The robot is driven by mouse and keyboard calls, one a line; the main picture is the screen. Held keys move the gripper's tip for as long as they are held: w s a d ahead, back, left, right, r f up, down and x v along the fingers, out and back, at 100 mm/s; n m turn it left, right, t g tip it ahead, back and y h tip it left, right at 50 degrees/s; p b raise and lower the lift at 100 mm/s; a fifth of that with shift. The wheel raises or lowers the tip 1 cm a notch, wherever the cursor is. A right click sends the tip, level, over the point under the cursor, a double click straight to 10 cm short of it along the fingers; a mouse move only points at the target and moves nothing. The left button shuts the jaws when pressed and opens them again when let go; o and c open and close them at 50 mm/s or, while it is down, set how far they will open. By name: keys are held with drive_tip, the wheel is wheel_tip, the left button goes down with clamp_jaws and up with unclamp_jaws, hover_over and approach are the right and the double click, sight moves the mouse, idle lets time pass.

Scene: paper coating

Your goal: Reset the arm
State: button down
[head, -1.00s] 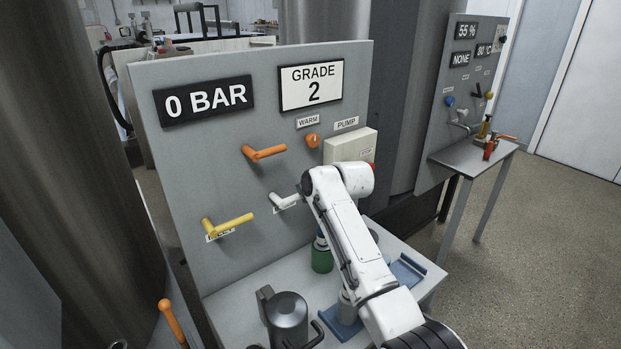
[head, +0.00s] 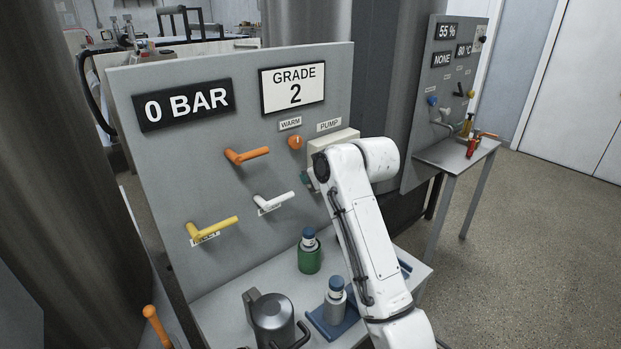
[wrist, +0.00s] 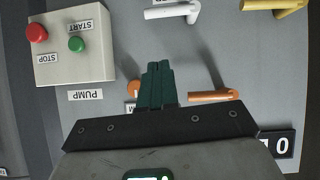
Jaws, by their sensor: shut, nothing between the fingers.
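My gripper shows in the wrist view (wrist: 157,85) with its dark green fingers closed together and nothing between them. It points at the grey panel (head: 180,180), near the orange knob (wrist: 133,88) and the orange lever (wrist: 213,96). In the head view, only a little dark green of the gripper shows, beside the pump box (head: 345,137); my white arm hides most of it. In the wrist view the pump box (wrist: 75,55) carries a red stop button (wrist: 37,32) and a green start button (wrist: 76,44).
The panel also holds a white lever (head: 274,201) and a yellow lever (head: 213,229). On the table below stand a green bottle (head: 309,257), a grey bottle (head: 335,306) on a blue holder, and a grey jug (head: 272,322). A second panel (head: 420,95) stands at right.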

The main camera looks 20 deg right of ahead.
idle(0.5)
drive_tip(key=s+f+m+g+h, duration=0.15)
drive_tip(key=s+f+g, duration=0.25)
drive_tip(key=s+f, duration=1.75)
drive_tip(key=s+d+f+m+g, duration=0.1)
drive_tip(key=s+f+g, duration=0.1)
drive_tip(key=s, duration=0.8)
drive_tip(key=s+d+f+m+g+h, duration=0.1)
drive_tip(key=s+f+g, duration=0.1)
drive_tip(key=s, duration=0.8)
drive_tip(key=s+d+f+m+g, duration=0.1)
drive_tip(key=s+f, duration=0.3)
drive_tip(key=s, duration=0.6)
drive_tip(key=shift+d+f+g, duration=0.2)
drive_tip(key=shift+d+g, duration=0.2)
drive_tip(key=shift+d, duration=0.05)
drive_tip(key=c, duration=1.9)
unclamp_jaws()
drive_tip(key=shift+w+h, duration=0.1)
drive_tip(key=shift+h, duration=0.15)
